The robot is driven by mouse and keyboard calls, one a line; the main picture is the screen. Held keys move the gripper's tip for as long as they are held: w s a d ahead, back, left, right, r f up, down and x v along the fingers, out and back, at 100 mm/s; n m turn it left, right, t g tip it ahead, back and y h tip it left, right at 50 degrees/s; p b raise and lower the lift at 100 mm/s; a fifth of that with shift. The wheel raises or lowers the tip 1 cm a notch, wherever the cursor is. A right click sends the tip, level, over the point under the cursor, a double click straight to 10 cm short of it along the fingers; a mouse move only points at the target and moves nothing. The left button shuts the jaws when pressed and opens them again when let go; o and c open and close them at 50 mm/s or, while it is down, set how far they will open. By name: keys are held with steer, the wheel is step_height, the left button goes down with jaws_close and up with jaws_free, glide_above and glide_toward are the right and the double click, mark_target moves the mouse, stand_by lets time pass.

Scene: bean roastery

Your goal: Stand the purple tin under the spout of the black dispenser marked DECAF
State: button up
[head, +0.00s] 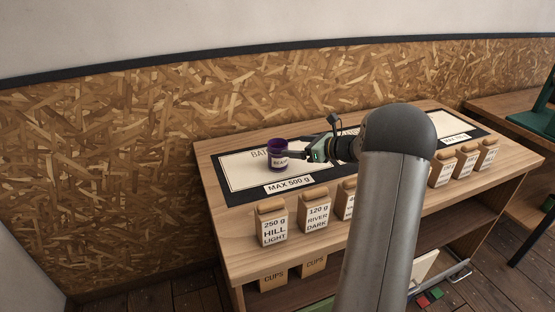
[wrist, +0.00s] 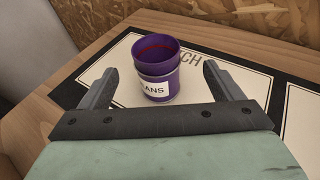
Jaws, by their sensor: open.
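The purple tin (head: 277,154) stands upright on the cream mat at the left end of the wooden bench. It has a white label, partly readable as "BEANS", and its open top shows a red line inside in the wrist view (wrist: 157,68). My gripper (head: 297,153) is level with the tin at its right side in the head view. In the wrist view my gripper (wrist: 160,88) is open, with one finger on each side of the tin and gaps to it. The black dispenser marked DECAF is not visible in either view.
The cream mat (head: 240,178) has a black border and a "MAX 500 g" sign (head: 289,186) in front. Several labelled paper bags, such as HILL LIGHT (head: 271,226), line the bench's front edge. A chipboard wall (head: 130,150) stands behind. A second bench (head: 505,113) is at the far right.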

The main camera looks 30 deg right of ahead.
mark_target(270, 145)
steer(key=p+x, duration=0.1)
steer(key=x, duration=0.7)
steer(key=shift+a+f, duration=0.15)
steer(key=shift+a, duration=0.1)
steer(key=c, duration=1.2)
